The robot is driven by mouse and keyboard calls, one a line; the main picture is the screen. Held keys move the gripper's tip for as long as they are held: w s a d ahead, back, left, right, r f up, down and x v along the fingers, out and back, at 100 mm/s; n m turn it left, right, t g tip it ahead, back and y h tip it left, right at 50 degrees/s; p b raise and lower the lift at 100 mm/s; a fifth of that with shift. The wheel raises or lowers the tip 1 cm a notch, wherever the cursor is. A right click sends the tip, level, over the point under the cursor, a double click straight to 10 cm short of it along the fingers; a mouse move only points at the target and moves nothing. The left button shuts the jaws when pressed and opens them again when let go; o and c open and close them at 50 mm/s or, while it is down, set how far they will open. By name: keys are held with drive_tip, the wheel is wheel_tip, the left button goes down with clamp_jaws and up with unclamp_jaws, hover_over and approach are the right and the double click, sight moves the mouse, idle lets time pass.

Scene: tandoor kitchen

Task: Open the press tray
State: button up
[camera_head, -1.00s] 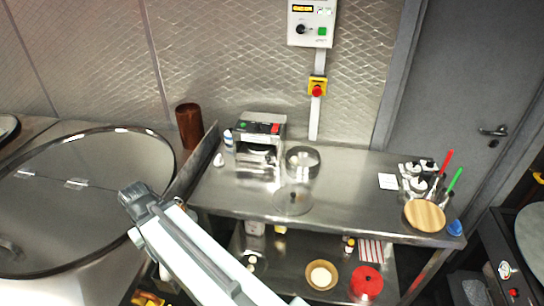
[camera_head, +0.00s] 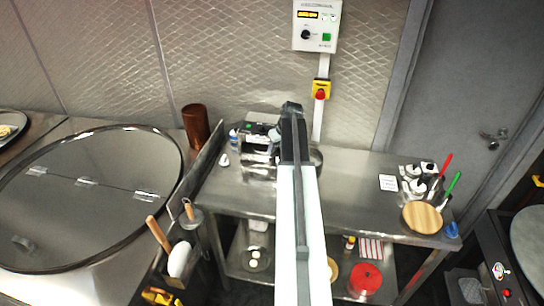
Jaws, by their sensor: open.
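The press (camera_head: 257,131) is a small metal machine with buttons on its top. It stands on the steel table against the back wall, and my arm hides its right side. The press tray cannot be made out clearly; metal parts show low on the front of the press. My gripper (camera_head: 292,106) is open and seen from behind, overlapping the right edge of the press in the picture. I cannot tell how far it is from the press, and no contact is visible.
The steel table (camera_head: 350,200) has clear room right of my arm. A wooden board (camera_head: 423,217) and utensils stand at its right end. A brown cylinder (camera_head: 195,126) and a large round lid (camera_head: 85,200) are left. A control box (camera_head: 315,25) hangs above.

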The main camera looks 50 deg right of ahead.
sight(272, 158)
drive_tip(key=b+x, duration=0.7)
drive_tip(key=x, duration=0.1)
drive_tip(key=shift+a, duration=0.1)
drive_tip(key=shift+r, duration=0.1)
drive_tip(key=shift+c, duration=0.4)
clamp_jaws()
idle(0.7)
